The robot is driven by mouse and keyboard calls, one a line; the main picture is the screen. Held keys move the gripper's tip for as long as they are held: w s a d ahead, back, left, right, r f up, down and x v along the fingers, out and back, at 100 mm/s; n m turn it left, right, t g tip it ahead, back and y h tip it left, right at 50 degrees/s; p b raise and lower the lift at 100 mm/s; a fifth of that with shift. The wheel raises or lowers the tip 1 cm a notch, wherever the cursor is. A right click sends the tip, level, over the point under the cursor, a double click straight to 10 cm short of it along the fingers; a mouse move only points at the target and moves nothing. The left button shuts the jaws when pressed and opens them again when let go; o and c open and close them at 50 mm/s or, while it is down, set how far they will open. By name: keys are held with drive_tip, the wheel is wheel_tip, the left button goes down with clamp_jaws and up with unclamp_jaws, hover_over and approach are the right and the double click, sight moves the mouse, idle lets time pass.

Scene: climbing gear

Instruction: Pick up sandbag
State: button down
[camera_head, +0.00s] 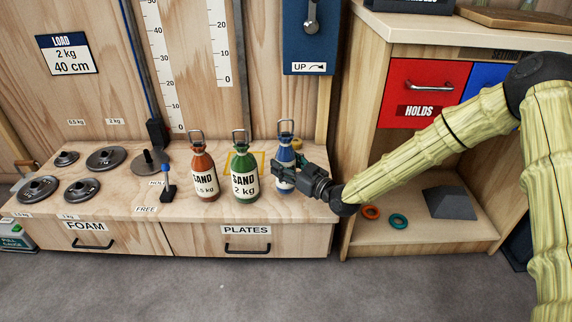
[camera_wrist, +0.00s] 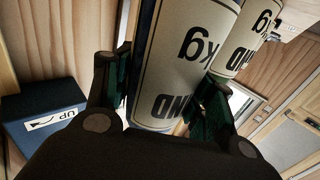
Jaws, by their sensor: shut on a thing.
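Three bottle-shaped sandbags with top handles stand upright on the wooden bench. The red-brown one (camera_head: 202,172) is labelled SAND and appears to read 1.5 kg. The green one (camera_head: 243,173) is labelled SAND 2 kg. The blue one (camera_head: 284,160) stands at the right, its label partly hidden by my gripper (camera_head: 285,176). My gripper comes in from the right and is shut on the blue sandbag. In the wrist view, the fingers of my gripper (camera_wrist: 160,92) sit on both sides of the blue sandbag's white label (camera_wrist: 178,60). Another sandbag label (camera_wrist: 238,48) shows just behind it.
Several grey weight plates (camera_head: 106,158) lie at the bench's left. A small post with a blue top (camera_head: 168,182) stands left of the red-brown sandbag. A blue box marked UP (camera_head: 308,38) hangs above. Orange and teal rings (camera_head: 398,220) and a grey wedge (camera_head: 451,203) lie on the right shelf.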

drive_tip(key=s+a+r+p, duration=0.1)
drive_tip(key=s+p, duration=0.4)
drive_tip(key=s, duration=1)
drive_tip(key=shift+s+r+p, duration=0.2)
drive_tip(key=shift+r+p, duration=0.05)
drive_tip(key=shift+p, duration=0.15)
